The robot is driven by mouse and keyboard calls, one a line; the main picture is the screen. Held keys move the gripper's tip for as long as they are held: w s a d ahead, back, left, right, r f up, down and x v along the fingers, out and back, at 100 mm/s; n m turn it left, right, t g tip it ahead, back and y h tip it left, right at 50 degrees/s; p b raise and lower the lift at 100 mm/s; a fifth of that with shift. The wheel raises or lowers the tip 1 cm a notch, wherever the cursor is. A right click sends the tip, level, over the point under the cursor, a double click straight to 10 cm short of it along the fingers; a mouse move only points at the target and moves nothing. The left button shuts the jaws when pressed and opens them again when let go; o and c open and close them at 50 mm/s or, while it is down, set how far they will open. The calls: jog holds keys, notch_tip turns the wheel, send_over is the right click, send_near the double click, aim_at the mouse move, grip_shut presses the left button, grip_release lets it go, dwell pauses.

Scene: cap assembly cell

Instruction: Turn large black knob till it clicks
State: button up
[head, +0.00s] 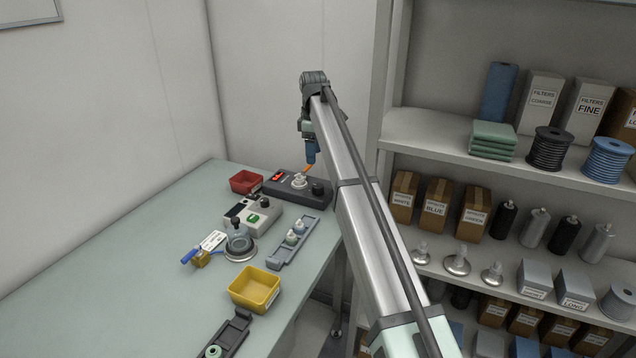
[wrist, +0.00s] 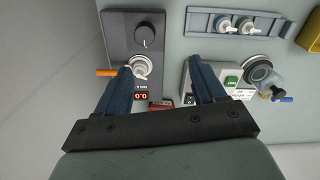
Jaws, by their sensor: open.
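The large black knob (wrist: 146,36) sits on the dark control box (wrist: 119,28), near one end of its top face. It also shows in the head view (head: 317,188), at the right end of the box. A white fitting (wrist: 141,67) stands on the box beside the knob, with an orange rod (wrist: 105,73) next to it. A lit red display (wrist: 142,95) is further along. In the head view the fingers (head: 310,151) point down.
A light box with a green button (head: 253,218) stands in front of the dark box. A grey rail (head: 280,257) with white-topped parts is to its right. A red bin (head: 245,182), a yellow bin (head: 254,289) and a glass vessel (head: 239,243) are nearby. The table's left side is clear.

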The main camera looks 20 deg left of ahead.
aim_at(318, 185)
jog(key=w+f, duration=0.1)
jog(key=f, duration=0.3)
jog(key=w+f, duration=0.1)
jog(key=f, duration=0.3)
jog(key=w+f, duration=0.1)
jog(key=f, duration=0.4)
jog(key=shift+f, duration=0.1)
jog(key=c, duration=1.1)
